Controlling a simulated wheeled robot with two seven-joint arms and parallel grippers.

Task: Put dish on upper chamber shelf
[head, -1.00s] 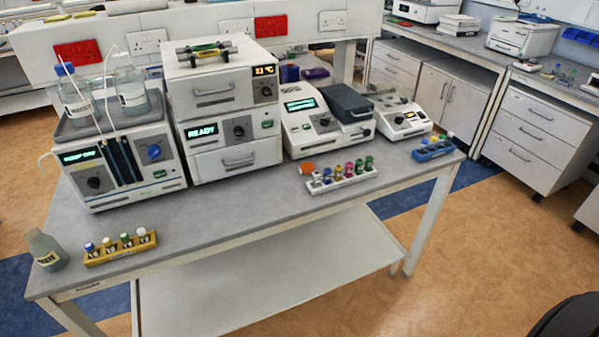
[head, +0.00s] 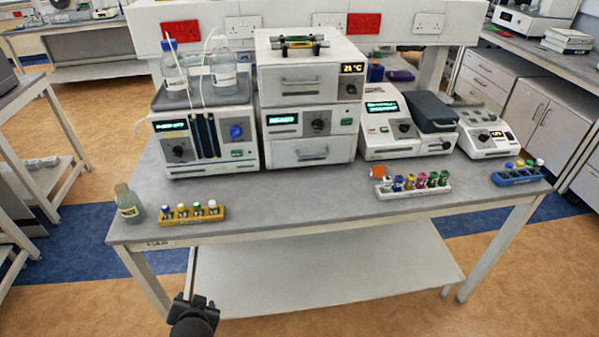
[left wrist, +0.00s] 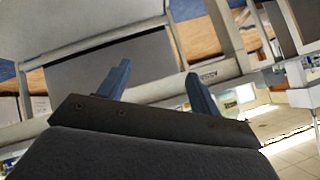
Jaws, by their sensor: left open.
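The stacked white chamber unit stands at the back of the bench in the head view. Its upper chamber (head: 311,84) has a shut front with a bar handle and a small temperature display. The lower part has a lit green display and a shut drawer (head: 311,151) with a handle. My right gripper is not in view.
The bench (head: 330,210) has clear room in its front middle. A bottle (head: 129,206) and yellow vial rack (head: 193,213) stand at front left. A white rack (head: 413,190) and blue rack (head: 518,177) are to the right. A bottle-topped pump unit (head: 203,140) flanks the chamber unit.

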